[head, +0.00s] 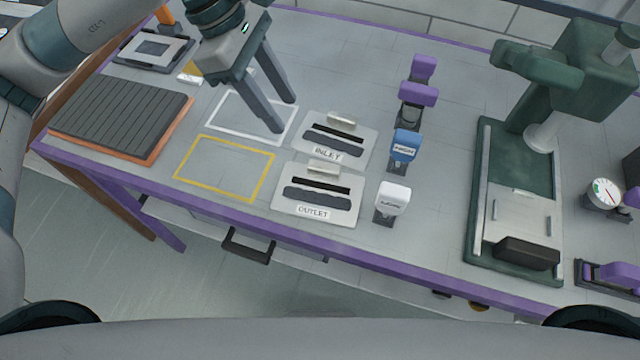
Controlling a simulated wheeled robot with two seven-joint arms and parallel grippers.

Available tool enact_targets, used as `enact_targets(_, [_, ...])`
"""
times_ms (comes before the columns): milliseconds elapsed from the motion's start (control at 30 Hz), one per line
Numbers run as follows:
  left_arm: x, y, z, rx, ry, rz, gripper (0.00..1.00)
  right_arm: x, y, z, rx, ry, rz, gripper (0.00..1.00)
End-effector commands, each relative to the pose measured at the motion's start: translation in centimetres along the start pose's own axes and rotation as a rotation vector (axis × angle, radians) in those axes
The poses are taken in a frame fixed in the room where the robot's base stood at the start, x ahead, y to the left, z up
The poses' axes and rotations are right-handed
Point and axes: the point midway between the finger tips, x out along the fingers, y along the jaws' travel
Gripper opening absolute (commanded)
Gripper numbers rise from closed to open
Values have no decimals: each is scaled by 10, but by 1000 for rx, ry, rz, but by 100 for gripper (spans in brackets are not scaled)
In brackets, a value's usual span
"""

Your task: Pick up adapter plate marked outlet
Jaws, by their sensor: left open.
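The adapter plate marked OUTLET (345,218) lies flat on the grey table near its front edge, in the middle of the head view. It is a light plate with dark slots and a small raised handle at its back edge. A similar plate marked INLET (368,133) lies just behind it. My left gripper (284,116) is open and empty, pointing down over the white outlined square, left of and behind the OUTLET plate and apart from it. My right gripper does not show.
A yellow outlined rectangle (182,163) and a white one (213,117) mark bare table. A ribbed dark pad (120,112) lies left. Blue (405,146), white (393,198) and purple (418,94) pieces stand right of the plates. A green press (480,190) stands further right.

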Motion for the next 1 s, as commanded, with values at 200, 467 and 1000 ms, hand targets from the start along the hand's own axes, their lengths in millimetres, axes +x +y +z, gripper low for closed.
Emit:
enact_targets(200, [7, 0, 1, -1, -1, -2, 41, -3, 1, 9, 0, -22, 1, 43])
enact_targets(467, [39, -1, 2, -2, -1, -5, 41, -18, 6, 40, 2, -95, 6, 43])
enact_targets(1000, [119, 0, 1, 0, -1, -2, 41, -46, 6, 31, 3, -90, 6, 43])
